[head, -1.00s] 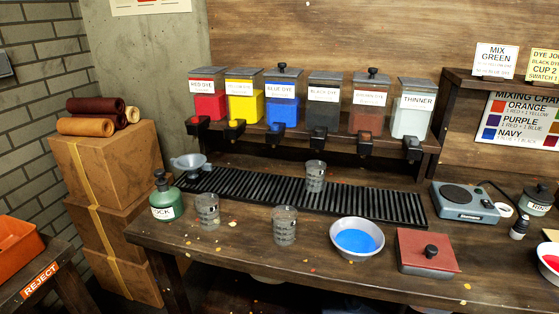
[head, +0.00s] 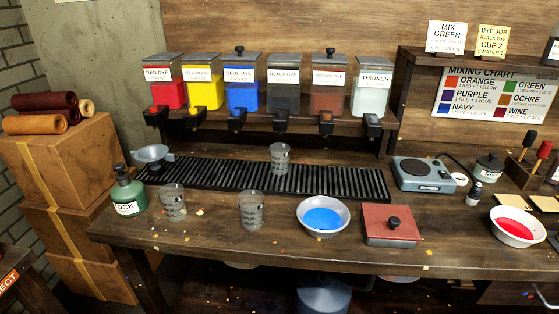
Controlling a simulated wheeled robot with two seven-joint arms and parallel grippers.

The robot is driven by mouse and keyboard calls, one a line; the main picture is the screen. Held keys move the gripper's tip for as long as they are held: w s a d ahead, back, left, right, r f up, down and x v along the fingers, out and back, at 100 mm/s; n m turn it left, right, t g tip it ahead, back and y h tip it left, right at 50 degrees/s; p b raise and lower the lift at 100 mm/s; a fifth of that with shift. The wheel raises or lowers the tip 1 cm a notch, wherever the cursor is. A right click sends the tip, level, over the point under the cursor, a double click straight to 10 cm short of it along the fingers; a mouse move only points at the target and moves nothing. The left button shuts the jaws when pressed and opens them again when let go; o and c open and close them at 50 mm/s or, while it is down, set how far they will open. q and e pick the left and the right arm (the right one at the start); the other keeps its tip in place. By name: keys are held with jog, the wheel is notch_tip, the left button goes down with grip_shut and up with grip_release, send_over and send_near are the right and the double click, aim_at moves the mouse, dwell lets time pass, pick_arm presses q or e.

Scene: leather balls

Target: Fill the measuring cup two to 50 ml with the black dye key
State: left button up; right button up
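The black dye dispenser (head: 284,98) stands in the row on the shelf, between the blue and brown ones. Its black key (head: 281,121) sticks out below its front. A clear measuring cup (head: 280,158) stands upright on the slatted drip tray (head: 330,181), below the black dye key. Two more clear measuring cups, a left one (head: 172,200) and a middle one (head: 251,210), stand on the bench in front of the tray. Their markings are too small to tell which is cup two. No dye level is clear in any cup. Neither of my grippers is in view.
A funnel (head: 151,154) and a green bottle (head: 127,190) stand at the left. A bowl of blue liquid (head: 323,216), a red-lidded box (head: 391,225), a scale (head: 424,174) and a bowl of red liquid (head: 517,227) stand to the right.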

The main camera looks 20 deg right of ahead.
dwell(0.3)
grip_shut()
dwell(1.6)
